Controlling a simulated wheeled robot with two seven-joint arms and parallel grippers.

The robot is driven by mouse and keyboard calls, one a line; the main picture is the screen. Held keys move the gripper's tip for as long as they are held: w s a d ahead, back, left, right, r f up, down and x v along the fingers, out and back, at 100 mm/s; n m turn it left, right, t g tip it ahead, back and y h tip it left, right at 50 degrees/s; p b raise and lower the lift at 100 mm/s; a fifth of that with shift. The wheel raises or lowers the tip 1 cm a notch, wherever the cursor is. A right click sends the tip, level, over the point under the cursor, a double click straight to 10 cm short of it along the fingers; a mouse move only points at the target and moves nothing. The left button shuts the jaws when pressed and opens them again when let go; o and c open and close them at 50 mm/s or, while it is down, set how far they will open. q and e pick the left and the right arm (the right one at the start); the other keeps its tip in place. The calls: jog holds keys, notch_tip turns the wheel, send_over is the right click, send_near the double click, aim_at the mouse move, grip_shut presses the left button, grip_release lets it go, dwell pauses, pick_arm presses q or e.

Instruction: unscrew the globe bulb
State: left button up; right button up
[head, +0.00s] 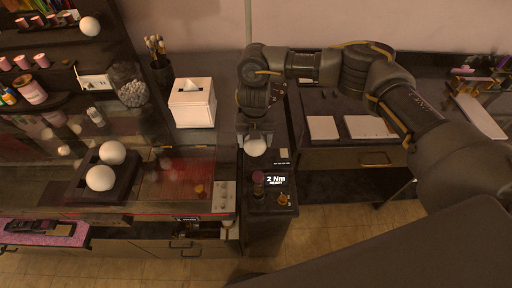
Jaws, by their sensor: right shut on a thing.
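A white globe bulb (256,148) shows at the top of a narrow black stand (268,222). The stand has a small lit display reading "2 Nm" with a smaller word under it. My right gripper (255,136) reaches down from above and is shut on this bulb. The bulb's base is hidden, so I cannot tell whether it is seated. Two more white globe bulbs, one behind (112,152) and one in front (100,178), sit in a black tray (76,190) on the left. Another globe bulb (90,26) is on the mirror frame (130,42). My left gripper is out of view.
A dark red-topped bottle (258,183) and a small amber knob (283,198) are near the display. A drawer desk (345,158) lies right.

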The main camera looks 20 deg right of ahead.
jog(key=shift+f+n+b, duration=0.15)
jog(key=shift+n+b, duration=0.3)
jog(key=shift+n, duration=0.25)
jog(key=o, duration=0.7)
jog(key=shift+r, duration=0.2)
jog(key=shift+r+p, duration=1.45)
jog(key=shift+r, duration=0.05)
jog(key=o, duration=0.5)
jog(key=shift+f, duration=0.1)
